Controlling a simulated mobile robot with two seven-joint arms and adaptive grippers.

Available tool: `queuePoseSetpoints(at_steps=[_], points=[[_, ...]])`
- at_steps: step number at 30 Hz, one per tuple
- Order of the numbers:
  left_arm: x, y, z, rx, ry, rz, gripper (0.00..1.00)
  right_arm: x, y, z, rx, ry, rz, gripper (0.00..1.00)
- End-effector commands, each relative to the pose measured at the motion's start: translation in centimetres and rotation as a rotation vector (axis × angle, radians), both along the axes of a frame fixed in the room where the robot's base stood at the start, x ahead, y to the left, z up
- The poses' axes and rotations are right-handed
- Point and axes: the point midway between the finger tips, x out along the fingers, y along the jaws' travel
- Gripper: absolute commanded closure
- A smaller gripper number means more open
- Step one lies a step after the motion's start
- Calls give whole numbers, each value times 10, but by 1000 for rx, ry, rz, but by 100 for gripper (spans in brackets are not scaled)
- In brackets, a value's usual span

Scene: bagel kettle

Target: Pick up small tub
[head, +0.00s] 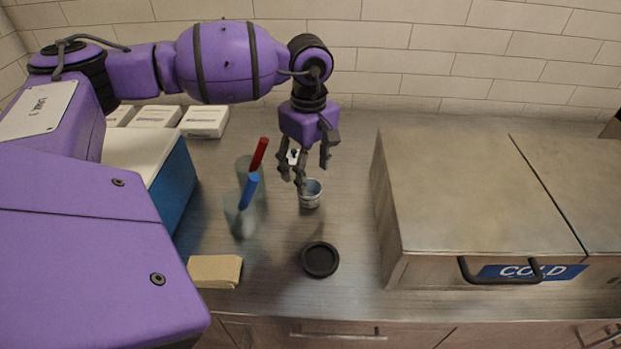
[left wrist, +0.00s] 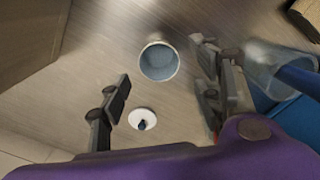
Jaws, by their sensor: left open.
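The small tub (head: 311,197) is a small, pale round cup standing on the metal counter. It also shows in the left wrist view, open-topped with a grey-blue inside (left wrist: 159,62). My left gripper (head: 312,174) hangs fingers-down just above and behind the tub, open and empty. In the left wrist view the tub appears beyond the fingertips (left wrist: 160,85), in the gap between the fingers, with no clear contact. A white disc with a dark blue knob (left wrist: 142,119) lies nearby; in the head view it is partly hidden by the fingers. My right gripper is not in view.
Two clear containers with a red (head: 258,154) and a blue handle (head: 249,190) stand close left of the tub. A black round dish (head: 320,259) lies in front. A brown block (head: 214,271) is front left. The steel COLD box (head: 470,190) stands right.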

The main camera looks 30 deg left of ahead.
Motion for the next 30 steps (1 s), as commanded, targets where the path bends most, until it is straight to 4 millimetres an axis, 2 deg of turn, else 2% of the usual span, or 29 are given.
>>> queuePoseSetpoints(at_steps=[14, 21, 28, 30], points=[[4, 0, -41, 0, 1, 2, 41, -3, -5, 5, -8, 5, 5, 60], [7, 1, -75, -1, 0, 1, 41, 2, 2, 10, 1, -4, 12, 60], [8, 1, -78, 0, 0, 0, 41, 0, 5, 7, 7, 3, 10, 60], [7, 1, -78, 0, 0, 0, 50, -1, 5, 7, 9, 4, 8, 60]])
